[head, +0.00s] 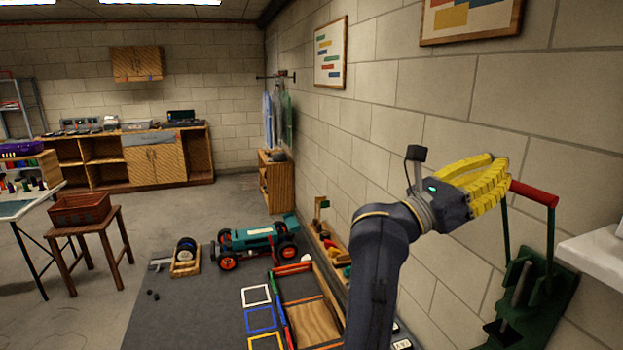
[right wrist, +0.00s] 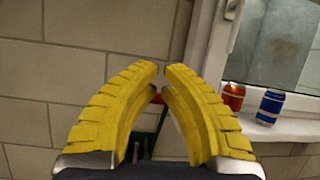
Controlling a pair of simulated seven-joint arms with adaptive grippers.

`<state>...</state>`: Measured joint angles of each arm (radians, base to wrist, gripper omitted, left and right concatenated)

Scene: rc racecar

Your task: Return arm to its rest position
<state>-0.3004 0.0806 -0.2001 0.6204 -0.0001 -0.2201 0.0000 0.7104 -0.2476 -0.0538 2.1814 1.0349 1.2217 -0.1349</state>
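My right gripper (head: 502,170) is raised at the right of the head view, in front of the block wall. Its curved yellow fingers bow outward, and their tips almost meet in the right wrist view (right wrist: 162,72). I see nothing held between them. A green press-like stand (head: 540,290) with a red handle (head: 535,194) is close by the gripper on the right. The red handle also shows in part behind the fingers in the right wrist view (right wrist: 157,98); whether they touch it I cannot tell. My left gripper is out of view.
A white sill (head: 600,250) juts in at the right; a red can (right wrist: 233,97) and a blue can (right wrist: 270,106) stand on it. Below are a teal racecar (head: 250,238), a wooden-framed tray (head: 340,300) and a stool (head: 112,240).

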